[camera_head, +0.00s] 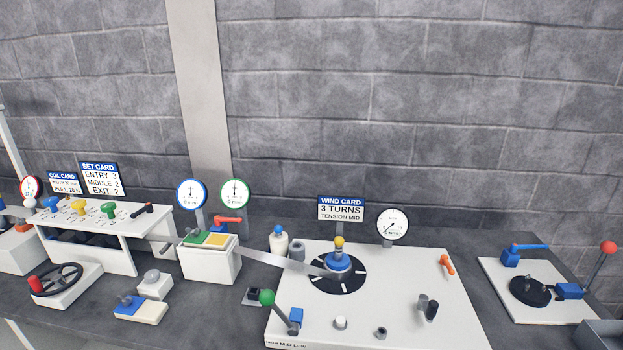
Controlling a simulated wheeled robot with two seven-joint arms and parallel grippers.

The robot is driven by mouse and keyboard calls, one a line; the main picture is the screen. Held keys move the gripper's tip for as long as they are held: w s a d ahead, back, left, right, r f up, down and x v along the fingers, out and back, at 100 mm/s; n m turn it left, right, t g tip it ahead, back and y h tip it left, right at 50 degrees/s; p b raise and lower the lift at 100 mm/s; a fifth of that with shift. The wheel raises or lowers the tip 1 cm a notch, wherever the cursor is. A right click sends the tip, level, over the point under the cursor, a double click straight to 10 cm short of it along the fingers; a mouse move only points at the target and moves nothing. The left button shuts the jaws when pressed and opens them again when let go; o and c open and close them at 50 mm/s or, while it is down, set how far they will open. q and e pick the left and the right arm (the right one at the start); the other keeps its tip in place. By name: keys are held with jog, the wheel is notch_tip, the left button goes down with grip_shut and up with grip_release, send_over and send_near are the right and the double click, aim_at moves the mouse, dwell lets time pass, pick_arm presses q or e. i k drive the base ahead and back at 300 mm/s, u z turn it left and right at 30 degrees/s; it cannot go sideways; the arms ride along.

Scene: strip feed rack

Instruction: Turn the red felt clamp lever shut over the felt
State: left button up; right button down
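A red-orange lever (228,219) sits on a blue mount at the back of a white box (210,266). It looks roughly level and points to the right, behind the pads. A green pad (195,241) and a yellow pad (216,239) lie on top of the box; they look like the felt. The lever does not appear to lie across them, though its exact angle is too small to tell. A grey metal strip (268,259) runs from the box to the blue spool (338,262). Neither of my grippers is in view.
Two dials, blue-rimmed (192,194) and green-rimmed (235,193), stand behind the box. A green-knobbed lever (267,297) and another orange lever (447,265) are at the white winding plate (385,285). A handwheel (56,279) is at left.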

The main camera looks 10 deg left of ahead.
aim_at(218, 220)
jog(key=u, duration=1)
